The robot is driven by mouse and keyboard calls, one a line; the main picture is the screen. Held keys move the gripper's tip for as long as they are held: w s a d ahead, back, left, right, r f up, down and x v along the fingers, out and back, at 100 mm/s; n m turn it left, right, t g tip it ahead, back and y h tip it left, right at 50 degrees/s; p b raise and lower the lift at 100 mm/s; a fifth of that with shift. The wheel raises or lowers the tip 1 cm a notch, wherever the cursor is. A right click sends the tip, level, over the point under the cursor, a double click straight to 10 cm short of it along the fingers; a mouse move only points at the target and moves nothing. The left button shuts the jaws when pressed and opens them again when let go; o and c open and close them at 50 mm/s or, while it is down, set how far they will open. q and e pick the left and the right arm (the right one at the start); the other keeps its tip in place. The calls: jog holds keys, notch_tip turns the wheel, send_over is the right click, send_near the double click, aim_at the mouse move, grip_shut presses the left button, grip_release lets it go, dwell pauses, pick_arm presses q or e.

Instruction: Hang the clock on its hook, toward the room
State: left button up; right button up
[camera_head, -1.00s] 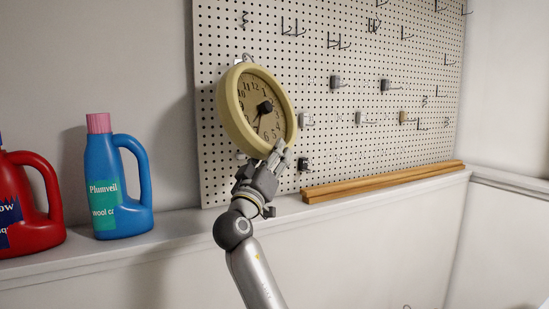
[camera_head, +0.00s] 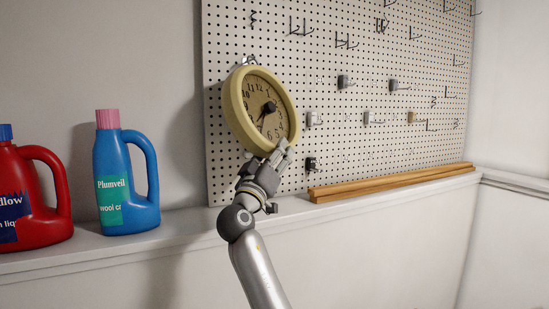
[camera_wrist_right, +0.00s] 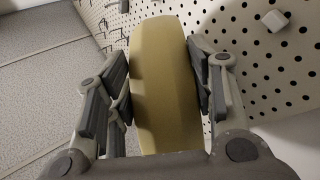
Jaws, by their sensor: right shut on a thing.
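The clock (camera_head: 249,103) is round with a thick cream-yellow rim and a tan dial that faces the room. My right gripper (camera_head: 281,150) is shut on the lower rim of the clock. In the right wrist view, the yellow rim (camera_wrist_right: 163,85) stands between the two finger pads of the gripper (camera_wrist_right: 163,95). A metal hook (camera_head: 248,60) shows at the top edge of the clock, against the pegboard. Whether the clock hangs on it or is just in front of it, I cannot tell. The back of the clock is hidden. My left gripper is not in view.
The pegboard (camera_head: 350,65) carries many wire hooks and small grey holders. Wooden strips (camera_head: 390,182) lie on the ledge (camera_head: 180,236) at its foot. A blue bottle (camera_head: 127,180) and a red bottle (camera_head: 40,200) stand on the ledge at the left.

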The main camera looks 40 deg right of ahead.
jog(key=shift+r, duration=0.15)
jog(key=o, duration=1.5)
